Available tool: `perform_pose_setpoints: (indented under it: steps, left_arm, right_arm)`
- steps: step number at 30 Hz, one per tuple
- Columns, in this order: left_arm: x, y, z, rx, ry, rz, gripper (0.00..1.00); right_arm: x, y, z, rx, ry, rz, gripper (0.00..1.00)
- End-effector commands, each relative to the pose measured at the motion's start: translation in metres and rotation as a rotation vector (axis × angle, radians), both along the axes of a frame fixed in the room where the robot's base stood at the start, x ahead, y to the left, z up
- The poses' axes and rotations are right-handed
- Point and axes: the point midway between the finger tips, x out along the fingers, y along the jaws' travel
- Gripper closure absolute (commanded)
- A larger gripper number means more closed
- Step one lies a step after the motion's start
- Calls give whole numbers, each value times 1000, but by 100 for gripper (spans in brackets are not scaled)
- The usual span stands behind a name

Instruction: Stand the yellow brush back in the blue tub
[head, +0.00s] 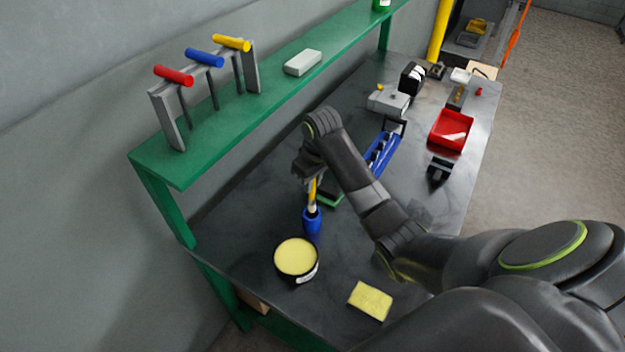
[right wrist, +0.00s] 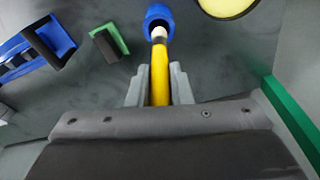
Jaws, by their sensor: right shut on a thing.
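The yellow brush (head: 312,190) is upright in my right gripper (head: 310,175), above the bench. Its yellow handle (right wrist: 160,75) runs between the two fingers in the right wrist view, and the fingers are shut on it. Its pale lower part overlaps the mouth of the blue tub (head: 312,224). The tub also shows in the right wrist view (right wrist: 156,14), just beyond the brush's end. The bristles are hidden, and I cannot tell how deep the end sits in the tub. My left gripper is not in view.
A round container with yellow contents (head: 296,257) stands close to the tub, and a yellow sponge (head: 370,300) lies nearer. A green-and-black block (right wrist: 109,42) and a blue rack (head: 383,152) are beside the arm. A green shelf (head: 185,170) runs along the wall.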

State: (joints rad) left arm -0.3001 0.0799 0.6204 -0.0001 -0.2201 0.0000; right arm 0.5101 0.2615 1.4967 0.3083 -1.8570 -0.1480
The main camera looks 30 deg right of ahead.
Motion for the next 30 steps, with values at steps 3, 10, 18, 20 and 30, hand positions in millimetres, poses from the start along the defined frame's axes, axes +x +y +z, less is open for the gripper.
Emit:
perform_pose_setpoints:
  steps: [3,10,18,20,30]
  left_arm:
    - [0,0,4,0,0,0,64]
    - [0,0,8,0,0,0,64]
    - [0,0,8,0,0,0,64]
    - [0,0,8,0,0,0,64]
    - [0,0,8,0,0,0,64]
  right_arm:
    - [0,0,1,0,0,0,100]
    - [0,0,1,0,1,0,100]
    - [0,0,0,0,0,0,100]
    - [0,0,0,0,0,0,100]
    - [0,0,-1,0,0,0,100]
